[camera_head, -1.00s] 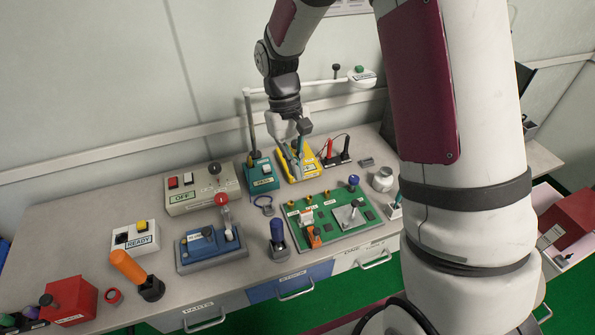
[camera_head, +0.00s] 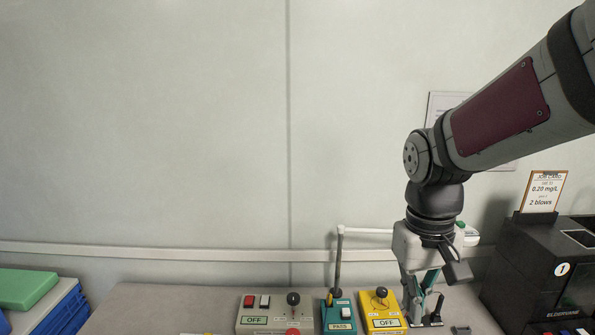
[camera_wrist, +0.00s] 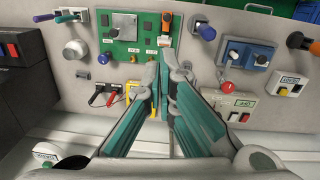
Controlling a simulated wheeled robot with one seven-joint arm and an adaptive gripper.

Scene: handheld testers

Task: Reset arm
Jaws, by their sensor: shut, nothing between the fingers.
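My gripper (camera_head: 424,316) hangs from my arm on the right side of the head view, pointing down over the back of the bench. Its green-and-grey fingers are shut and hold nothing. In the head view it is just right of the yellow box (camera_head: 381,311). In the wrist view the fingertips (camera_wrist: 161,68) come together near the middle, over the bench. No task object is named apart from the arm itself.
A teal tester (camera_head: 338,316) and a grey OFF box (camera_head: 262,318) stand left of the yellow box. A black breath tester (camera_head: 535,270) stands right of my gripper. In the wrist view, a green board (camera_wrist: 135,38) and a blue tester (camera_wrist: 247,55) lie beyond the fingers.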

